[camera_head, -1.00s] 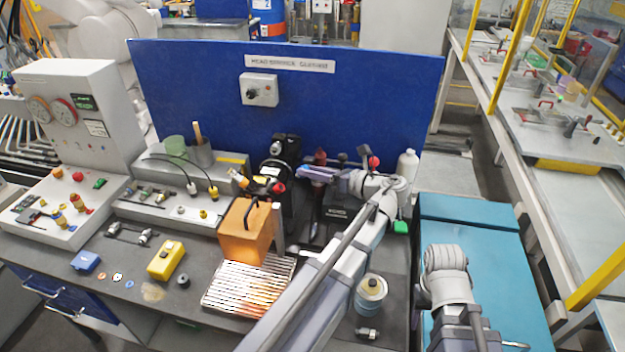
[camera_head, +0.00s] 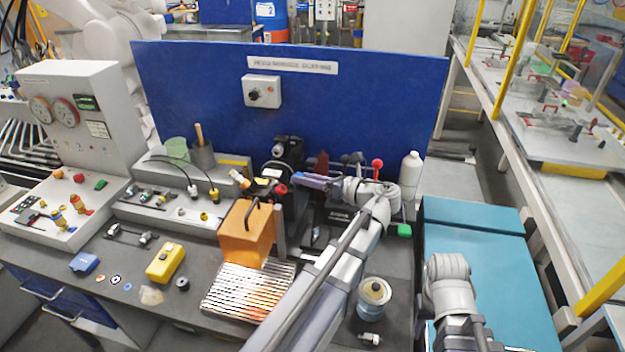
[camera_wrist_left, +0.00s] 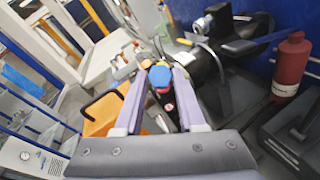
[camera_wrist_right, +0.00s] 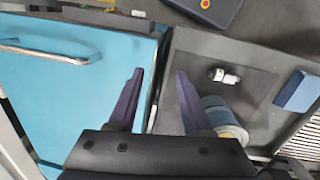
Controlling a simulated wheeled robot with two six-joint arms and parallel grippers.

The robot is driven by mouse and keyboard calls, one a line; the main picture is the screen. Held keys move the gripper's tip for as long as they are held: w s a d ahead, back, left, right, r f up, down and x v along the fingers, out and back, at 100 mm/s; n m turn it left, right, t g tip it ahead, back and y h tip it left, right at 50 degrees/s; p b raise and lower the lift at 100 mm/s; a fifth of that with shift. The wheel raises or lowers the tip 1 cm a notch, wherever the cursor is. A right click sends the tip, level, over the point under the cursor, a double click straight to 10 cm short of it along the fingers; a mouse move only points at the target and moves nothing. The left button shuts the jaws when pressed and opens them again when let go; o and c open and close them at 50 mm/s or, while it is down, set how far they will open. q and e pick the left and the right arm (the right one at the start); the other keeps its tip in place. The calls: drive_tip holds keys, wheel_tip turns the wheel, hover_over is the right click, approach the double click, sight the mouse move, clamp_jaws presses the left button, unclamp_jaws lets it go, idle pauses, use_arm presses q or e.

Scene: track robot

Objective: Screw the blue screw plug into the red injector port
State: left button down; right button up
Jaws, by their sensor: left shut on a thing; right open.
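My left gripper (camera_wrist_left: 158,84) is shut on the blue screw plug (camera_wrist_left: 160,75), whose rounded blue top shows between the fingertips in the left wrist view. The red injector port (camera_wrist_left: 165,89) shows right beside and below the plug; I cannot tell whether the threads meet. In the head view the red port (camera_head: 282,190) sits on the dark machine, and my left gripper (camera_head: 300,181) reaches it from the right. The plug is hard to make out there. My right gripper (camera_wrist_right: 157,85) is open and empty above the gap between the teal cabinet and the workbench.
An orange block (camera_head: 246,232) and a ribbed metal grate (camera_head: 249,287) lie left of my left arm. A red bottle (camera_wrist_left: 292,65) and a white bottle (camera_head: 410,172) stand nearby. A jar (camera_head: 372,297) stands near the bench's right edge. The teal cabinet top (camera_head: 490,270) is largely clear.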

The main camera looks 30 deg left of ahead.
use_arm(q)
drive_tip(key=shift+s+a+f+b, duration=0.2)
drive_tip(key=shift+a+f+b, duration=0.4)
drive_tip(key=shift+a+f, duration=0.3)
drive_tip(key=shift+s+a+f+b, duration=0.2)
drive_tip(key=shift+a+f+b, duration=0.5)
drive_tip(key=shift+f+b, duration=0.1)
idle(1.0)
drive_tip(key=shift+c, duration=2.1)
unclamp_jaws()
drive_tip(key=shift+r, duration=0.1)
drive_tip(key=d+r+p, duration=0.1)
drive_tip(key=d, duration=0.6)
drive_tip(key=shift+s+d, duration=0.35)
